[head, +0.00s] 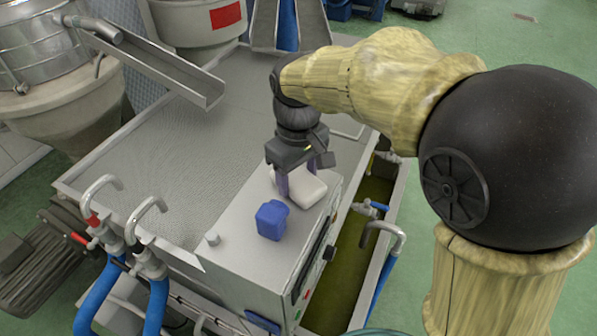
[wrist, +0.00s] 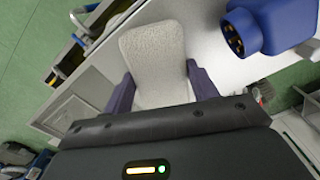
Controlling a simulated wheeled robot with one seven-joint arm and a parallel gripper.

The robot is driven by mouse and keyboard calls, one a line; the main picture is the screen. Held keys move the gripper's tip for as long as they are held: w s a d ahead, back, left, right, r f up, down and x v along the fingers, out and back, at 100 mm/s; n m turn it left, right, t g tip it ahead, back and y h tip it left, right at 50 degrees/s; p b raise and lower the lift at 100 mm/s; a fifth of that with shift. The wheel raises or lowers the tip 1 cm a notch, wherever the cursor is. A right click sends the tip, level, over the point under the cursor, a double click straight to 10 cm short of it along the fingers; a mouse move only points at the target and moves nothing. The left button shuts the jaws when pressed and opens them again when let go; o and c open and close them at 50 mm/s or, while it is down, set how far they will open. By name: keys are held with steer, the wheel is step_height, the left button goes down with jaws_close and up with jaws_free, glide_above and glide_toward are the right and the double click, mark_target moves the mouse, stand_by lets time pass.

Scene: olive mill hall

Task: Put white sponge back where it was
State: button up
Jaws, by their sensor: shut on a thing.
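The white sponge (head: 299,188) is a pale rounded block at the top of the grey metal cabinet (head: 235,245). My gripper (head: 299,178) is over it, with its dark purple fingers pointing down. In the wrist view the sponge (wrist: 155,62) sits between the two fingers of my gripper (wrist: 160,88), which are shut on its sides. I cannot tell whether the sponge rests on the cabinet top or hangs just above it.
A blue plug connector (head: 271,219) stands on the cabinet top close to the sponge, and shows in the wrist view (wrist: 262,24). A trough of greenish liquid (head: 345,270) runs along the right. Taps (head: 148,213) stand at the left.

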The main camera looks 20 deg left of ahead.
mark_target(298, 177)
steer(key=o, duration=0.9)
steer(key=shift+r, duration=0.1)
step_height(298, 177, up, 12)
steer(key=shift+f+b, duration=0.1)
steer(key=shift+b, duration=0.8)
steer(key=w+d+f+m, duration=0.1)
steer(key=d+f, duration=0.1)
steer(key=w+d+f+m, duration=0.1)
steer(key=d+f, duration=0.1)
steer(key=w+d+f+m, duration=0.1)
steer(key=w+d+f, duration=0.1)
steer(key=shift+d, duration=0.4)
steer(key=s+d+f+m+t, duration=0.1)
steer(key=s+d+f+m, duration=0.1)
steer(key=d+f, duration=0.4)
steer(key=s+d+f+m, duration=0.2)
steer(key=d+f+m, duration=0.2)
steer(key=d, duration=0.6)
steer(key=s+d+f+m+t, duration=0.1)
steer(key=s+d+f+m, duration=0.1)
steer(key=d+f, duration=0.5)
steer(key=shift+d+f+m+t, duration=0.3)
steer(key=shift+d+m, duration=0.25)
steer(key=shift+m, duration=0.25)
